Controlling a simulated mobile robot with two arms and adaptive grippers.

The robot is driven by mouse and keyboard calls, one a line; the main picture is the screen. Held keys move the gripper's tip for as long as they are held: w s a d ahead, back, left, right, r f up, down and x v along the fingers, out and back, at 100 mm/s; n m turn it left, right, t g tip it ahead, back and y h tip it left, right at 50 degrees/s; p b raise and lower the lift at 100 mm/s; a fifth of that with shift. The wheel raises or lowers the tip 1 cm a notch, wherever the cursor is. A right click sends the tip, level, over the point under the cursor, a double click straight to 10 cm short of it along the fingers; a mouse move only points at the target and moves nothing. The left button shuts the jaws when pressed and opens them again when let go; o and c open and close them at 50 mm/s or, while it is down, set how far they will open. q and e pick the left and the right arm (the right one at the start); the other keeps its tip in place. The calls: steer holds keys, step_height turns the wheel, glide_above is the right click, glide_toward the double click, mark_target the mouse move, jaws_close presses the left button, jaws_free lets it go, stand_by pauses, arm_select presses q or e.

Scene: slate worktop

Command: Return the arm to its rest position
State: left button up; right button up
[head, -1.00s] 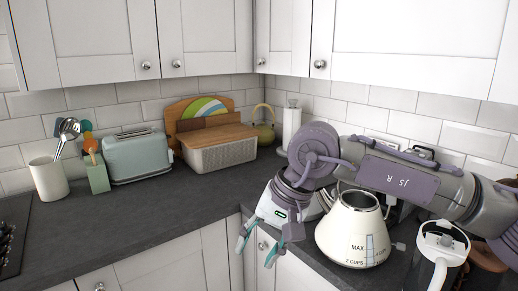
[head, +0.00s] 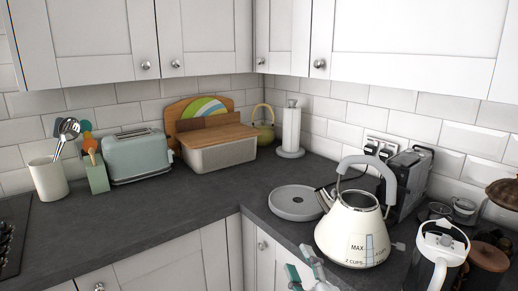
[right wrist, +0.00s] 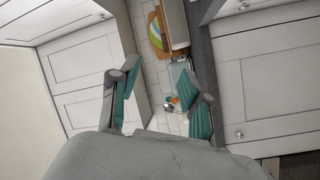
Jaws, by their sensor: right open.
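My right gripper (head: 308,270) shows at the bottom of the head view, low in front of the worktop's front edge and below the kettle. Its teal fingers are apart with nothing between them, as the right wrist view (right wrist: 160,100) also shows. The rest of my right arm is out of the head view. My left gripper is not in view.
A cream kettle (head: 352,232) stands on the right worktop beside a round grey base (head: 296,203). A glass jug (head: 437,258) and a grey appliance (head: 408,180) stand further right. A toaster (head: 139,156) and bread bin (head: 221,156) stand at the back. The left worktop's front is clear.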

steer(key=s+d+f+m+g+h, duration=0.2)
steer(key=s+d+f+m, duration=0.1)
steer(key=f, duration=0.3)
steer(key=s+d+f+m+g+h, duration=0.1)
steer(key=s+d+f+m+g, duration=0.15)
steer(key=f, duration=0.35)
steer(key=s+d+f+m+g, duration=0.2)
steer(key=s+f+g, duration=0.1)
steer(key=s+f, duration=0.3)
steer(key=s+d+f+m+g+h, duration=0.1)
steer(key=s+d+f+m+g, duration=0.25)
steer(key=s, duration=0.45)
steer(key=s+d+f+m+g, duration=0.1)
steer(key=s+f+m+g, duration=0.1)
steer(key=s+f+g, duration=0.4)
step_height(320, 180, down, 24)
steer(key=s+t, duration=0.1)
steer(key=s, duration=0.1)
steer(key=s+d+f+n+g, duration=0.1)
steer(key=s+d+f, duration=0.2)
steer(key=s+f, duration=1.3)
steer(key=shift+s+f, duration=0.35)
steer(key=shift+f, duration=0.05)
